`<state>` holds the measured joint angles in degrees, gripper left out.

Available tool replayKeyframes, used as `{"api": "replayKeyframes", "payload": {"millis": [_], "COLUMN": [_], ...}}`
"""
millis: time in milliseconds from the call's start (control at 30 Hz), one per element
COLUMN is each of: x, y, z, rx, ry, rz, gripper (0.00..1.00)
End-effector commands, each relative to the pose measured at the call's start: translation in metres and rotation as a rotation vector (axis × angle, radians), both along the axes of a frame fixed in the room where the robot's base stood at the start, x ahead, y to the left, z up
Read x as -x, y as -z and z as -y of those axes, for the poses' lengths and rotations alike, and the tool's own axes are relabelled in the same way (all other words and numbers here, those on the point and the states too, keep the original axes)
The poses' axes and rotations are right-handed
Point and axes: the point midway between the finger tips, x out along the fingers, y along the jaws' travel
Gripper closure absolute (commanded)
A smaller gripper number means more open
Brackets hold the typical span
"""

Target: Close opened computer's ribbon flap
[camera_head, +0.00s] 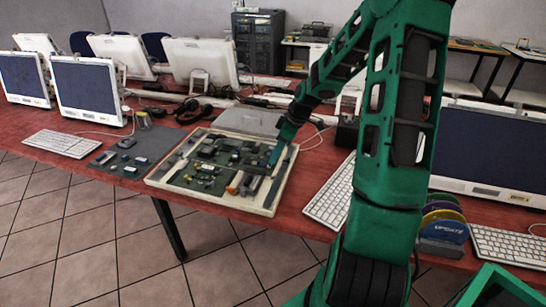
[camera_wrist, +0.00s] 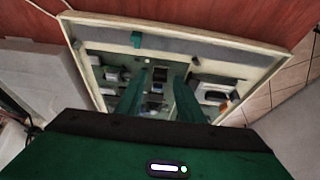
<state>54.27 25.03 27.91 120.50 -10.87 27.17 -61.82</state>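The opened computer (camera_head: 180,189) is a shallow pale-rimmed case on the red table, with green circuit boards and small parts inside. It also shows in the wrist view (camera_wrist: 235,44). My gripper (camera_head: 273,163) is over the right part of the case in the head view, pointing down. In the wrist view my gripper (camera_wrist: 160,80) has two green fingers apart, with a gap between them and nothing visibly held. Small dark and pale parts of the board show between and beyond the fingertips. I cannot make out which part is the ribbon flap, or whether the fingers touch the board.
A grey mat (camera_head: 136,152) with small parts lies left of the case. A keyboard (camera_head: 62,143) is farther left and another (camera_head: 332,195) is close on the right. A grey laptop-like slab (camera_head: 248,121) and headphones (camera_head: 194,110) are behind. Coloured discs (camera_head: 443,222) stand at right.

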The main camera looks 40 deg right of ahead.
Motion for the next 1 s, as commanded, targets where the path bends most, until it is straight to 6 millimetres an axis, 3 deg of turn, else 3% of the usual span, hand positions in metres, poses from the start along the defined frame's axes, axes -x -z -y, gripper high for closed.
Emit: {"api": "replayKeyframes", "payload": {"millis": [200,467,500,633,1000], "x": [-0.0044,-0.0048,-0.0047,-0.0046,-0.0060], "y": [0.0137,0.0149,0.0148,0.0147,0.0140], "z": [-0.0042,-0.0042,-0.0042,-0.0041,-0.0051], "rx": [-0.001,0.000,0.000,0.001,0.019], "ry": [0.000,0.000,0.000,0.000,-0.001], "rz": [-0.001,0.000,0.000,-0.001,-0.022], "gripper": [0.66,0.66,0.68,0.99,1.00]}}
